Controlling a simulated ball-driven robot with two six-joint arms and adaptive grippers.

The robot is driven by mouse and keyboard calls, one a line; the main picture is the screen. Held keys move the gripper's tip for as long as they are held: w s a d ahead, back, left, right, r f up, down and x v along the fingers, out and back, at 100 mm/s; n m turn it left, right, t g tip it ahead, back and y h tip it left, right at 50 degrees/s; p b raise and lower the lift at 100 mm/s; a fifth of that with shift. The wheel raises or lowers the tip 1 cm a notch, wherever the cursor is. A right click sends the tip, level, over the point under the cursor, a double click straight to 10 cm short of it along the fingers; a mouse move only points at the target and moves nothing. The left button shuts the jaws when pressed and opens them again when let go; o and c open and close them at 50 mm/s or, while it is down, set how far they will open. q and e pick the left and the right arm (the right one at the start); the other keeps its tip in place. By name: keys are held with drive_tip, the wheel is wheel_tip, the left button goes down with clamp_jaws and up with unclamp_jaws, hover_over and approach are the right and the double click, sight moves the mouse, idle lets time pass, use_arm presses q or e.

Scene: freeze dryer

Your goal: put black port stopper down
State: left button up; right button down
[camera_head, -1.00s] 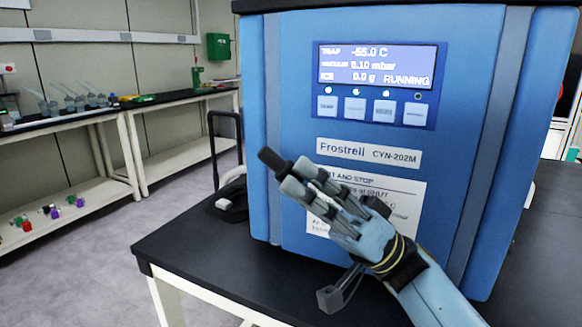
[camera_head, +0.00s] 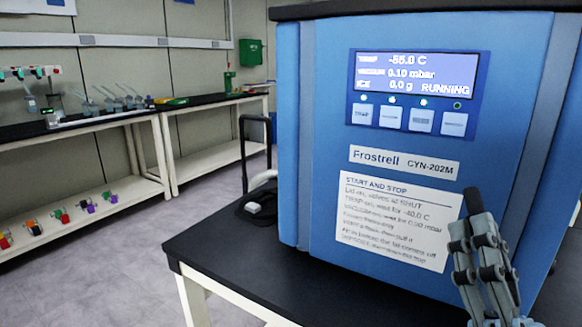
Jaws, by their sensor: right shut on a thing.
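The black port stopper (camera_head: 473,202) is a dark, short cylinder held at the fingertips of my right gripper (camera_head: 473,230). It points up and slightly left. The right gripper is shut on its lower part, which the fingers hide. The gripper is at the lower right of the head view, in front of the blue freeze dryer (camera_head: 320,160). The stopper overlaps the edge of the dryer's instruction label in the picture, and I cannot tell the gap between them. My left gripper is not in view.
The dryer stands on a black-topped bench (camera_head: 225,250). The bench's front left corner is bare. A black pad with a pale item (camera_head: 253,208) is beside the dryer. Side benches (camera_head: 90,122) with glassware line the back wall. Grey floor (camera_head: 130,270) lies open between.

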idle(0.3)
drive_tip(key=w+a+r+n+g+y, duration=0.2)
drive_tip(key=w+a+n+g+y, duration=0.2)
drive_tip(key=a+n+g+y, duration=0.65)
drive_tip(key=w+a+r+n+g+y, duration=0.3)
drive_tip(key=a+n+g+y, duration=0.3)
drive_tip(key=g+y, duration=0.9)
drive_tip(key=s+d+f+m+t, duration=0.3)
drive_tip(key=s+d+f+t, duration=0.25)
drive_tip(key=s+t, duration=0.2)
drive_tip(key=shift+w+d+r+m+t+h, duration=0.1)
drive_tip(key=shift+d+m+t+h, duration=2)
drive_tip(key=shift+t+h, duration=1.55)
drive_tip(key=shift+w+d+r+m+t+h, duration=0.1)
drive_tip(key=shift+d+m+t+h, duration=1.9)
drive_tip(key=shift+h, duration=2.85)
drive_tip(key=shift+w+d+r+m+t+h, duration=0.1)
drive_tip(key=shift+d+m+t+h, duration=1.3)
drive_tip(key=shift+m+t+h, duration=2.25)
drive_tip(key=shift+n+g+h, duration=0.3)
drive_tip(key=shift+n+h, duration=0.3)
drive_tip(key=shift+n, duration=0.4)
